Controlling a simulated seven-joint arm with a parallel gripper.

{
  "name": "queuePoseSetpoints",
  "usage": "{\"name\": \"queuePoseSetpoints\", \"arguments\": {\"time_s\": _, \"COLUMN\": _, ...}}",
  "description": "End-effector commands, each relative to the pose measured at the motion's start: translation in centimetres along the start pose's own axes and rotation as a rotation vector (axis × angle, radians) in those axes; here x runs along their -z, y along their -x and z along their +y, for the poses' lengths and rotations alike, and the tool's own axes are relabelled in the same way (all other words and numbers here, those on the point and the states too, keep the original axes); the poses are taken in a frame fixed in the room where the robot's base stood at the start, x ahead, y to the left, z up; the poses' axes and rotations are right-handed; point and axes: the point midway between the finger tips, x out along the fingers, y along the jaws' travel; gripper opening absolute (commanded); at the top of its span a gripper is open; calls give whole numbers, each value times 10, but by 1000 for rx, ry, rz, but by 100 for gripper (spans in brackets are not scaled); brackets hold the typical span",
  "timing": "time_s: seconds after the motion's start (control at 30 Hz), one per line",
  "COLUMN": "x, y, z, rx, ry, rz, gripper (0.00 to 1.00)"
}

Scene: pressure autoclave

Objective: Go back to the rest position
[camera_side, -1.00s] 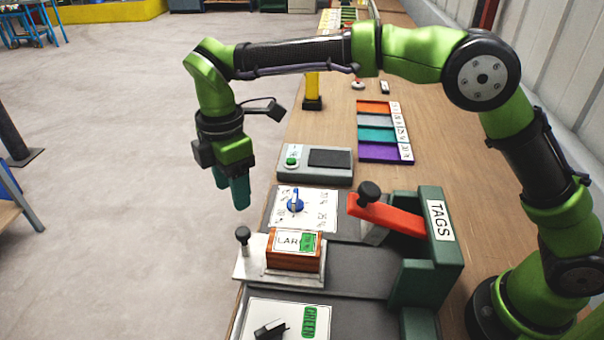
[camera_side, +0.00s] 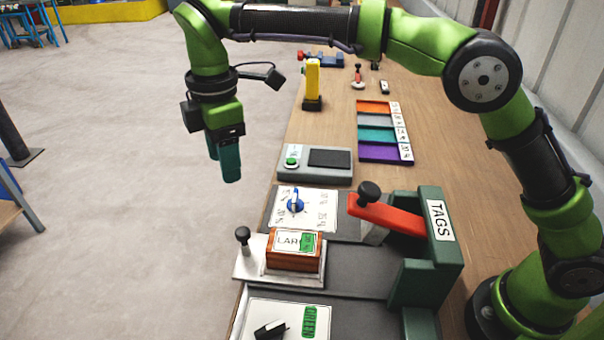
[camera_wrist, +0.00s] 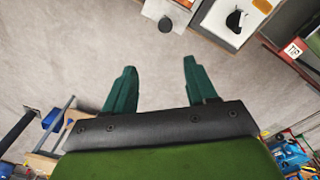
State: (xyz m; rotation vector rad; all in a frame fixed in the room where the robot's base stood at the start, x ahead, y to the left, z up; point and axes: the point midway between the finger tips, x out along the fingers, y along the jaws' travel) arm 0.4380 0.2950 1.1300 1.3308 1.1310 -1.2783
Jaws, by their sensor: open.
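My gripper (camera_side: 226,165) hangs with its teal fingers pointing down, above the floor to the left of the bench edge. In the wrist view the two fingers (camera_wrist: 157,88) stand well apart with only floor between them, so it is open and empty. The wooden block labelled "LAR..." (camera_side: 293,262) with a green tag sits on a white sliding plate (camera_side: 245,268) with a black knob, below and to the right of my gripper. The rest of its label is hidden.
On the bench (camera_side: 335,120) are a red lever (camera_side: 388,217), a green "TAGS" frame (camera_side: 440,262), a dial panel (camera_side: 320,207) with a blue knob, a grey button box (camera_side: 330,172), a colored strip tray (camera_side: 379,135) and a yellow post (camera_side: 313,80). Open floor lies left.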

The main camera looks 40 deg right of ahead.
Motion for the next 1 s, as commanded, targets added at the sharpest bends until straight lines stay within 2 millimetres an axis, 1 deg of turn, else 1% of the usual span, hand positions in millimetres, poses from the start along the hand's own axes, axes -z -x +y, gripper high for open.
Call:
{"name": "queuePoseSetpoints", "arguments": {"time_s": 0.03, "x": -2, "y": -13, "z": -3, "rx": 10, "ry": -55, "rz": -8, "gripper": 57}}
{"name": "queuePoseSetpoints", "arguments": {"time_s": 0.07, "x": -4, "y": -15, "z": -6, "rx": 8, "ry": -98, "rz": -4, "gripper": 57}}
{"name": "queuePoseSetpoints", "arguments": {"time_s": 0.1, "x": -11, "y": -16, "z": -8, "rx": 2, "ry": -166, "rz": 5, "gripper": 57}}
{"name": "queuePoseSetpoints", "arguments": {"time_s": 0.17, "x": -23, "y": -14, "z": -12, "rx": -8, "ry": -270, "rz": 24, "gripper": 57}}
{"name": "queuePoseSetpoints", "arguments": {"time_s": 0.27, "x": -50, "y": -7, "z": -19, "rx": -25, "ry": -454, "rz": 70, "gripper": 57}}
{"name": "queuePoseSetpoints", "arguments": {"time_s": 0.37, "x": -84, "y": 2, "z": -30, "rx": -43, "ry": -663, "rz": 128, "gripper": 57}}
{"name": "queuePoseSetpoints", "arguments": {"time_s": 0.5, "x": -137, "y": 12, "z": -55, "rx": -61, "ry": -969, "rz": 232, "gripper": 57}}
{"name": "queuePoseSetpoints", "arguments": {"time_s": 0.57, "x": -159, "y": 14, "z": -68, "rx": -67, "ry": -1096, "rz": 281, "gripper": 57}}
{"name": "queuePoseSetpoints", "arguments": {"time_s": 0.6, "x": -173, "y": 15, "z": -76, "rx": -72, "ry": -1176, "rz": 314, "gripper": 57}}
{"name": "queuePoseSetpoints", "arguments": {"time_s": 0.7, "x": -206, "y": 14, "z": -100, "rx": -83, "ry": -1366, "rz": 402, "gripper": 57}}
{"name": "queuePoseSetpoints", "arguments": {"time_s": 0.8, "x": -235, "y": 9, "z": -124, "rx": -95, "ry": -1528, "rz": 489, "gripper": 57}}
{"name": "queuePoseSetpoints", "arguments": {"time_s": 0.9, "x": -257, "y": 4, "z": -145, "rx": -113, "ry": -1641, "rz": 565, "gripper": 57}}
{"name": "queuePoseSetpoints", "arguments": {"time_s": 1.0, "x": -272, "y": 2, "z": -160, "rx": -136, "ry": -1693, "rz": 617, "gripper": 57}}
